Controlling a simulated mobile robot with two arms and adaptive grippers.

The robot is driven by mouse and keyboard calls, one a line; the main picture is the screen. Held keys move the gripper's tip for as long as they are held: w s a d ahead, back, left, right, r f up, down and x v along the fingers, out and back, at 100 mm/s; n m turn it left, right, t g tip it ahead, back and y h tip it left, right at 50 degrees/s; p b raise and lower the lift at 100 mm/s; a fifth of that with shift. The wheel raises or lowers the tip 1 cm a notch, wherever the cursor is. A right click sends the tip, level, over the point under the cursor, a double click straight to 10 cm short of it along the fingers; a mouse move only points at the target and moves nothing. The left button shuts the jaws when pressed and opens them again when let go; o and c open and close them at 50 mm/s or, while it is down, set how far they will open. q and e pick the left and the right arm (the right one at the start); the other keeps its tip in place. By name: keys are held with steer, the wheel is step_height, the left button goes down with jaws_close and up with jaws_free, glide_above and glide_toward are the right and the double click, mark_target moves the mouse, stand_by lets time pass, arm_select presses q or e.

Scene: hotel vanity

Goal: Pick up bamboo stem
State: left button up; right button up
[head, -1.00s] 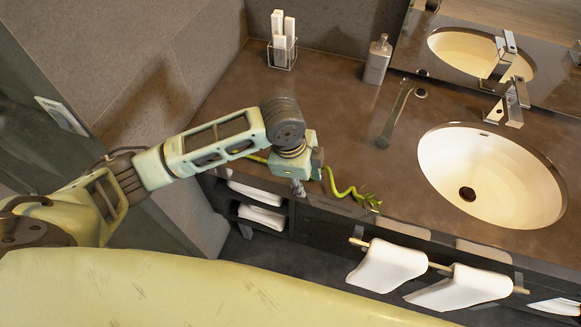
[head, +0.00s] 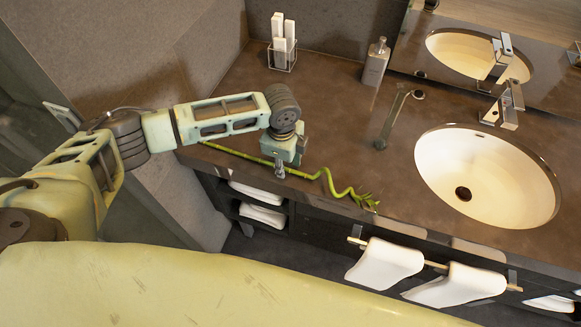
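The bamboo stem (head: 236,153) is a long, thin green stalk, straight at its left and curled into waves at its leafy right end. It lies along the front edge of the brown counter, in the middle of the head view. My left gripper (head: 280,173) points down at the middle of the stem, by the counter's front edge. Its fingers look small and close together, and I cannot tell whether they are open or around the stem. The gripper body hides a short piece of the stem. My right gripper is not in view.
The brown counter (head: 330,120) has free room behind the stem. A white sink (head: 485,180) with a tap (head: 503,105) is at right. A soap bottle (head: 376,62) and a wire holder (head: 282,57) stand at the back. White towels (head: 385,264) hang below the front edge.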

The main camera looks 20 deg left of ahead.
arm_select(q)
steer(key=shift+f, duration=0.35)
steer(key=shift+c, duration=0.4)
jaws_close()
steer(key=shift+r, duration=0.1)
